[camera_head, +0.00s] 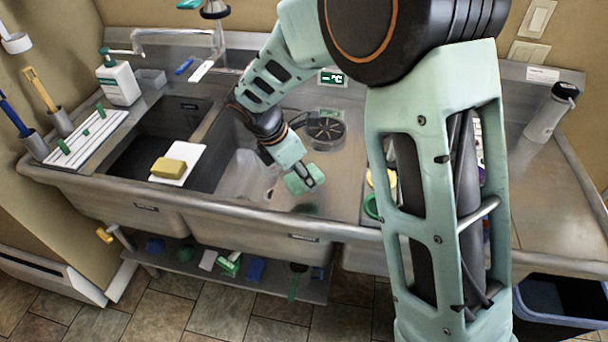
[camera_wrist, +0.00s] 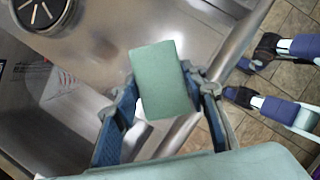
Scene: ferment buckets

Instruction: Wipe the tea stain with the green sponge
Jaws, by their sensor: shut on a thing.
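My gripper (camera_head: 309,178) is shut on a green sponge (camera_head: 296,183), over the middle basin near the sink's front rim. In the wrist view the sponge (camera_wrist: 160,80) sits between the two fingers of my gripper (camera_wrist: 160,100). I cannot tell whether the sponge touches the metal below. A small brownish mark (camera_head: 269,193) shows in the basin left of the sponge; I cannot tell for sure that it is the tea stain. The sponge and my fingers hide part of the surface beneath.
A yellow sponge (camera_head: 169,167) lies on a white board across the left basin. A round drain (camera_head: 326,131) is behind my gripper. A white bottle (camera_head: 118,80) and a striped rack (camera_head: 90,138) stand at the left. The metal front rim (camera_head: 225,205) runs close by.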

